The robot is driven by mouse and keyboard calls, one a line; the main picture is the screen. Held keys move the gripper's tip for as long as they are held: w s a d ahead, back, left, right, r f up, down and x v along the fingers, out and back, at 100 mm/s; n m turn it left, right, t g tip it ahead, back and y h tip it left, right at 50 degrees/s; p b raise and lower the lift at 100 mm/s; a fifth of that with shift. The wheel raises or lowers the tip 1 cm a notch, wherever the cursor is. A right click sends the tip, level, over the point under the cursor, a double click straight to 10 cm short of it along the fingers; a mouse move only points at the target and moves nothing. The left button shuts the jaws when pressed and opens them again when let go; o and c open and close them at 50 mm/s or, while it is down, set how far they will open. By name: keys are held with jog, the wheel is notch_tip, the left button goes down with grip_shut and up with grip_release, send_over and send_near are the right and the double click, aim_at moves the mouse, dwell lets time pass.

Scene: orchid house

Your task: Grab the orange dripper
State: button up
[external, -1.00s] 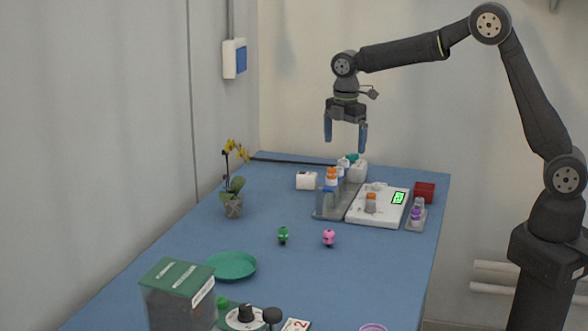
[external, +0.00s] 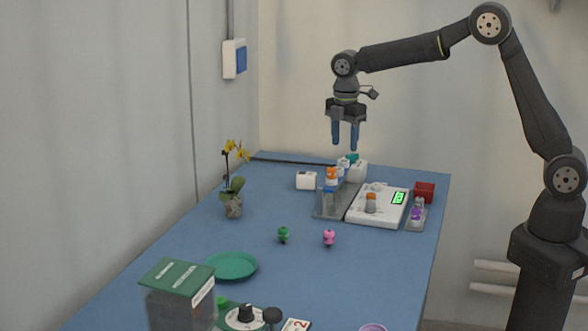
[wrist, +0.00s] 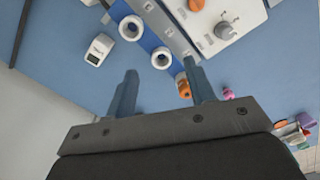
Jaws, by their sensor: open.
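An orange-topped piece (external: 331,175) stands at the left side of the grey rack (external: 325,208) in the external view. A second piece with an orange top (external: 370,198) stands on the white device to its right. I cannot tell which is the dripper. My gripper (external: 345,146) hangs fingers-down above the back of the rack, open and empty, clear of everything. In the wrist view an orange piece (wrist: 184,88) shows between my fingers, close to the right one, partly hidden. Another orange piece (wrist: 196,5) is at the top edge.
White bottles stand behind the rack. The white device (external: 360,218) has a green display. A small white box (external: 306,181), a red box (external: 424,192), an orchid (external: 235,190), green and pink pieces (external: 328,237) and a green plate (external: 231,266) are around. The table's left middle is clear.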

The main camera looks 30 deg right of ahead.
jog(key=s+a+r+m+y, duration=0.2)
jog(key=s+a+r+m, duration=0.15)
jog(key=r, duration=0.75)
send_near(332, 175)
jog(key=f, duration=0.5)
jog(key=w+a+f, duration=0.1)
jog(key=f, duration=0.1)
jog(key=shift+w+f, duration=0.1)
jog(key=shift+f, duration=0.3)
jog(key=c, duration=1.1)
